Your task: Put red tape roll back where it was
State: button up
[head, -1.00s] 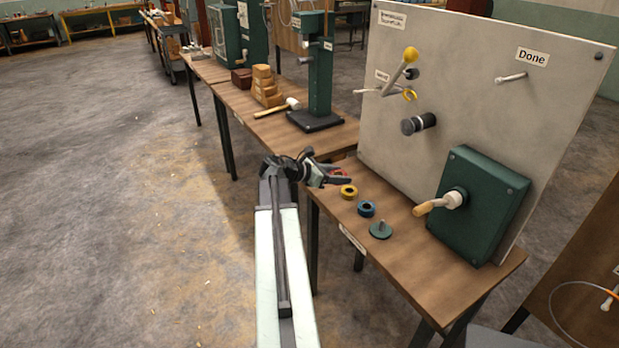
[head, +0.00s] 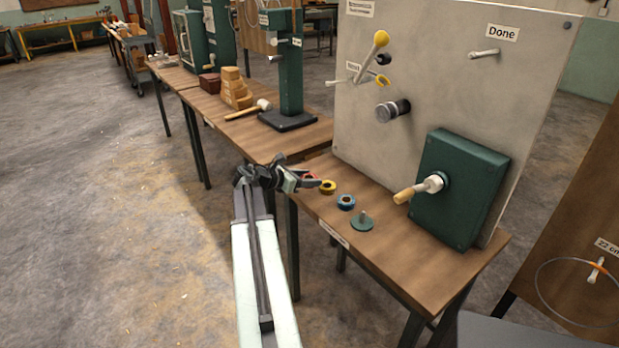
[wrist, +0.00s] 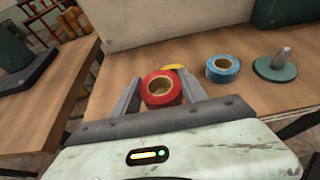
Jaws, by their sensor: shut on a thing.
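The red tape roll (wrist: 162,99) sits between the two fingers of my gripper (wrist: 161,84) in the wrist view, its hole facing the camera. My gripper is shut on it. In the head view my gripper (head: 308,181) is at the left end of the near workbench (head: 425,255), and only a sliver of red shows by the fingers. I cannot tell whether the roll touches the bench top. The yellow tape roll (head: 327,187) is just beyond it, mostly hidden behind the red roll in the wrist view (wrist: 172,67).
To the right along the bench are a blue tape roll (head: 345,202) and a green disc with a peg (head: 362,223). An upright grey panel (head: 440,90) with levers and a green crank box (head: 460,185) stands behind. Another bench (head: 225,130) lies further left.

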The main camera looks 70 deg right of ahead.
jog(key=w+d, duration=0.1)
jog(key=d, duration=0.2)
jog(key=w+d, duration=0.1)
jog(key=d, duration=0.2)
jog(key=d+f, duration=0.1)
jog(key=d, duration=0.2)
jog(key=shift+w+d+b, duration=0.4)
notch_tip(320, 180, down, 4)
jog(key=b, duration=0.4)
jog(key=shift+r, duration=0.25)
jog(key=shift+f, duration=0.2)
jog(key=o, duration=1.5)
jog(key=shift+a, duration=0.1)
jog(key=shift+r, duration=0.1)
